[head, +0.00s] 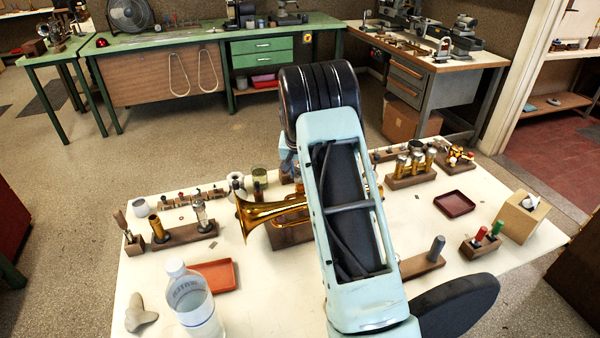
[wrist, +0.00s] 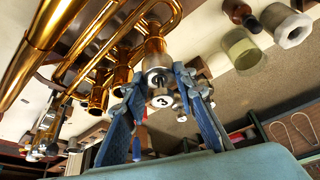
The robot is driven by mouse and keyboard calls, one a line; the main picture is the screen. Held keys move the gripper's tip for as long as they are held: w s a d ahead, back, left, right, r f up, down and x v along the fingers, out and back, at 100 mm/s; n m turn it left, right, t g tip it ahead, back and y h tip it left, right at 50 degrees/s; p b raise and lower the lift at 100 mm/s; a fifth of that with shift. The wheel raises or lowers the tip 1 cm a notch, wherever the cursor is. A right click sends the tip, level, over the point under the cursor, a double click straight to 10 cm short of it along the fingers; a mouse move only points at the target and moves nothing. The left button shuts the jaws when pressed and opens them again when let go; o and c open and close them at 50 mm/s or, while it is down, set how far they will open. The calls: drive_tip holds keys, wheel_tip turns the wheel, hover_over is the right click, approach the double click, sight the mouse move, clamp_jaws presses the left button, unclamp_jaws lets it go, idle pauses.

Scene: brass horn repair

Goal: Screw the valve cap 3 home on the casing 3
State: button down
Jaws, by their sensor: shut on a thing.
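The brass horn (head: 262,212) rests on a wooden block on the white table; my arm hides its right part in the head view. In the wrist view, several brass valve casings show, and the nearest one, casing 3 (wrist: 153,48), ends close to my gripper. My gripper (wrist: 164,92) has its blue fingers shut on the small metal valve cap 3 (wrist: 163,101), marked with a 3. The cap is at the end of the casing, roughly in line with it. I cannot tell whether the threads are engaged. The gripper is hidden in the head view.
A dark red tray (head: 454,204) and a wooden box (head: 522,216) stand at the right. Small wooden racks line the back. A glass jar (wrist: 240,50) shows beside the horn.

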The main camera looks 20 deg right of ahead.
drive_tip(key=shift+a+f+m+h, duration=0.15)
drive_tip(key=shift+m+h, duration=0.25)
drive_tip(key=shift+m, duration=0.5)
drive_tip(key=shift+m+g+h, duration=0.4)
drive_tip(key=shift+m+g, duration=0.1)
drive_tip(key=shift+m, duration=0.9)
drive_tip(key=shift+w+m+g, duration=0.1)
drive_tip(key=shift+m+g, duration=0.3)
drive_tip(key=shift+m, duration=0.8)
drive_tip(key=shift+m+g+h, duration=0.4)
drive_tip(key=shift+m+g, duration=0.1)
drive_tip(key=shift+m, duration=0.9)
drive_tip(key=shift+m+g+p, duration=0.5)
drive_tip(key=shift+m+p, duration=0.15)
drive_tip(key=shift+m, duration=0.45)
drive_tip(key=shift+m+g+p, duration=0.6)
drive_tip(key=shift+m, duration=0.8)
